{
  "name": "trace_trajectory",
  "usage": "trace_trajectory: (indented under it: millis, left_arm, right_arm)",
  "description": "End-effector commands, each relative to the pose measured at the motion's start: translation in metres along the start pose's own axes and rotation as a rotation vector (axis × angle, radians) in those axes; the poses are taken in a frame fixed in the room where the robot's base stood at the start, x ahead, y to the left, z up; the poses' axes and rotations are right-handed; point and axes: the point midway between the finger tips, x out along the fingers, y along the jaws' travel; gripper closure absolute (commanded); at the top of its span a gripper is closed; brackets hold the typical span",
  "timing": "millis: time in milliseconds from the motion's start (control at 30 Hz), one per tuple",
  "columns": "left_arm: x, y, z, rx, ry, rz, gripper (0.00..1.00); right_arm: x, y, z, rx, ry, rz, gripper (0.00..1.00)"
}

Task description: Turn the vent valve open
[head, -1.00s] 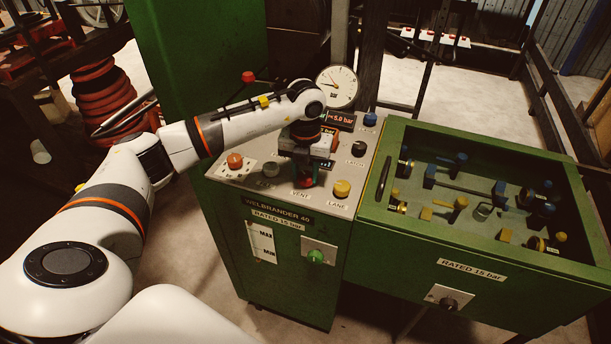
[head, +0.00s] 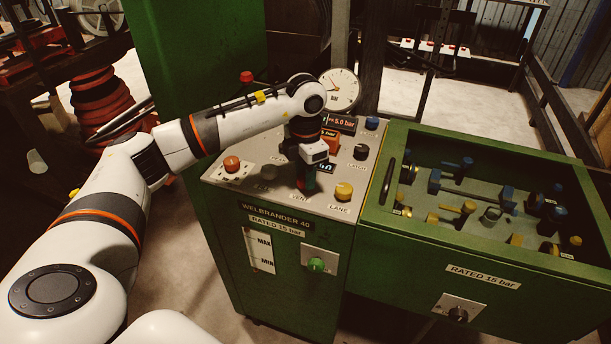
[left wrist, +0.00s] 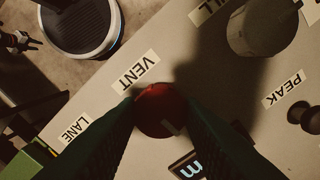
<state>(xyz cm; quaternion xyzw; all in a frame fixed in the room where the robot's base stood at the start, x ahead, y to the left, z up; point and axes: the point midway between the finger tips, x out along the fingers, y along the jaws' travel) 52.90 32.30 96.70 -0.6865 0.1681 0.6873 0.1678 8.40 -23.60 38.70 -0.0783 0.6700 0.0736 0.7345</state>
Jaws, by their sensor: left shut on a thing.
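The vent valve is a red round knob (left wrist: 160,108) beside the VENT label (left wrist: 137,70) on the console's pale top. In the left wrist view, the two dark fingers of my left gripper (left wrist: 163,122) are shut on it from both sides. In the head view, my left gripper (head: 306,184) points down onto the panel and hides most of the knob. A dark gripper-like shape (left wrist: 18,42), probably my right gripper, shows small at the upper left of the left wrist view; its fingers are too unclear to judge.
Close by are a yellow LANE knob (head: 343,191), an orange knob (head: 231,164), a black LATCH knob (head: 361,153) and a grey knob (left wrist: 262,28). A pressure gauge (head: 340,90) stands behind. A green open bin (head: 480,250) with fittings adjoins at the right.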

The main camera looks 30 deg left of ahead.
Motion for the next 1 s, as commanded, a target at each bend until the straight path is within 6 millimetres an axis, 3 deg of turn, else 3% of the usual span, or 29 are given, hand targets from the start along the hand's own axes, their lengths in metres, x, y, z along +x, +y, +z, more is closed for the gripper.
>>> trace_trajectory:
  millis: [733,767,800,900,1000]
  left_arm:
    - [-0.0017,-0.0008,-0.0005,0.086,0.004,-0.002,0.89]
    - [-0.0017,-0.0009,-0.0005,0.086,0.004,-0.002,0.63]
    - [-0.0017,-0.0008,-0.0005,0.086,0.004,-0.002,0.57]
    - [-0.0013,-0.0007,-0.0004,0.086,0.003,-0.002,0.45]
    - [-0.0009,-0.0005,-0.0003,0.085,0.002,-0.001,0.45]
  right_arm:
    - [0.0043,-0.0005,-0.0006,0.0,0.0,-0.001,0.64]
    - [0.0043,-0.0005,-0.0005,0.0,0.0,-0.001,0.64]
    - [0.0043,-0.0005,-0.0005,0.0,0.0,-0.001,0.64]
    - [0.0043,-0.0004,-0.0006,0.0,0.0,-0.001,0.64]
    - [0.0044,-0.0004,-0.0006,0.0,0.0,-0.001,0.64]
